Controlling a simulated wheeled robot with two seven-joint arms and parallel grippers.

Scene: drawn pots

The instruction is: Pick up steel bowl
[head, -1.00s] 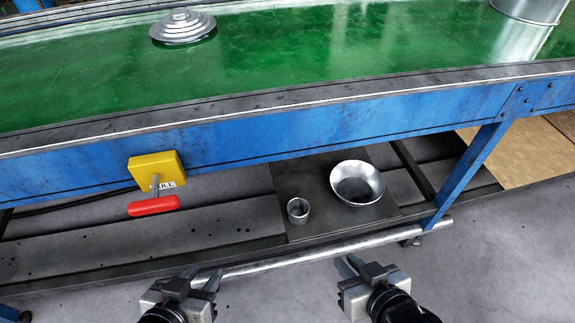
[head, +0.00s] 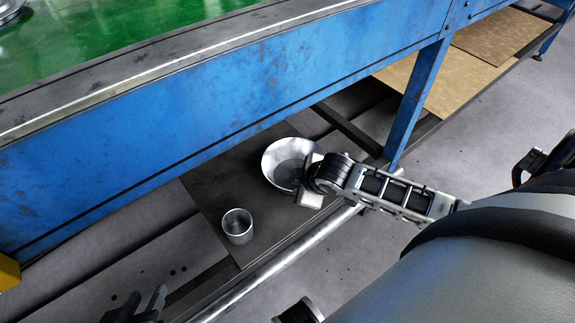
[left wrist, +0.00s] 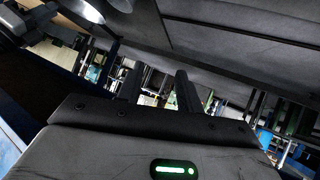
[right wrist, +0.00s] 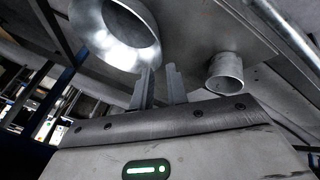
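The steel bowl (head: 283,158) sits on a dark board on the low shelf under the workbench. My right gripper (head: 308,185) is at the bowl's right side in the head view, covering part of its rim; its fingertips are hidden there. In the right wrist view the bowl (right wrist: 112,38) is at the upper left, and the fingers (right wrist: 160,82) stand a little apart, the left tip by the bowl's rim. No rim shows clearly between them. My left gripper (head: 142,303) is away at the lower left, open and empty; its fingers (left wrist: 158,85) are apart.
A small metal cup (head: 237,228) stands on the board left of the bowl; it also shows in the right wrist view (right wrist: 225,72). The blue bench beam (head: 200,130) overhangs the shelf. A blue leg (head: 414,105) and a front pipe (head: 275,265) are close by.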

